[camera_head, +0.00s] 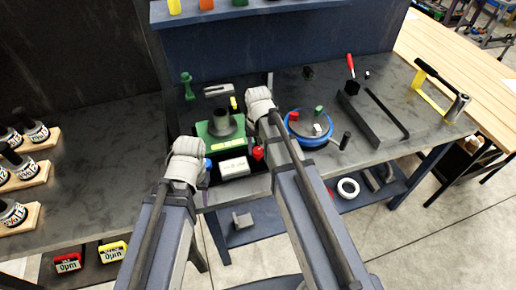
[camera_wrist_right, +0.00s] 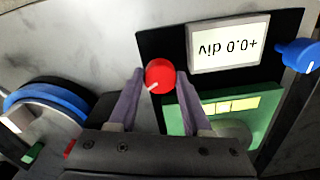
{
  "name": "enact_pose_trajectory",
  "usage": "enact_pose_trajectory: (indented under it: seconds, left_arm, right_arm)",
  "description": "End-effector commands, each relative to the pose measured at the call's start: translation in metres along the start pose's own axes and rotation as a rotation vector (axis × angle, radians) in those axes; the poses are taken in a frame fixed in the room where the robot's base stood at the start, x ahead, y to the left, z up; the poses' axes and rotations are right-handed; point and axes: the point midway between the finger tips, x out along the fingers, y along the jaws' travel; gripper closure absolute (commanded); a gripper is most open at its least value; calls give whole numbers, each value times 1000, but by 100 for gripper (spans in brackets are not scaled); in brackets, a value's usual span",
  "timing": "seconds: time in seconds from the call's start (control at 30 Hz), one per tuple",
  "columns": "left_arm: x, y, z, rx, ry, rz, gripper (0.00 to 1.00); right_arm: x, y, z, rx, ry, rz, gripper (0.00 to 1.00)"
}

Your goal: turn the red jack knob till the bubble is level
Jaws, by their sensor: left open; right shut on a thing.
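The red jack knob (camera_wrist_right: 160,76), with a white pointer mark, sits between the two fingers of my right gripper (camera_wrist_right: 157,82), which is shut on it. The knob also shows in the head view (camera_head: 258,153) beside my right arm. The green positioner (camera_head: 220,130) stands behind it. In the right wrist view its yellow vial strip (camera_wrist_right: 225,105) is partly visible; I cannot make out the bubble. A white display (camera_wrist_right: 228,46) reads +0.0 div, upside down. My left gripper (camera_head: 187,160) is near the blue knob (camera_head: 208,164); its fingers are hard to see.
The blue round turntable (camera_head: 308,128) stands right of my right arm, with small coloured pieces on it. A grey block (camera_head: 375,115) and a yellow-framed tool (camera_head: 440,92) lie further right. Wooden racks (camera_head: 33,140) hold dial gauges at left. The left bench top is mostly clear.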

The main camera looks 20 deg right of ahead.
Motion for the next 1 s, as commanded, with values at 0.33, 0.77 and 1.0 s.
enact_pose_trajectory:
  seconds: [0.33,0.77,1.0]
  left_arm:
    - [0,0,0,0,0,0,50]
    - [-1,0,0,0,0,0,50]
    - [-14,-1,1,0,0,0,50]
  right_arm:
    - [0,0,0,-1,0,0,38]
    - [-1,0,0,-1,0,0,21]
    - [-14,0,0,-1,0,0,21]
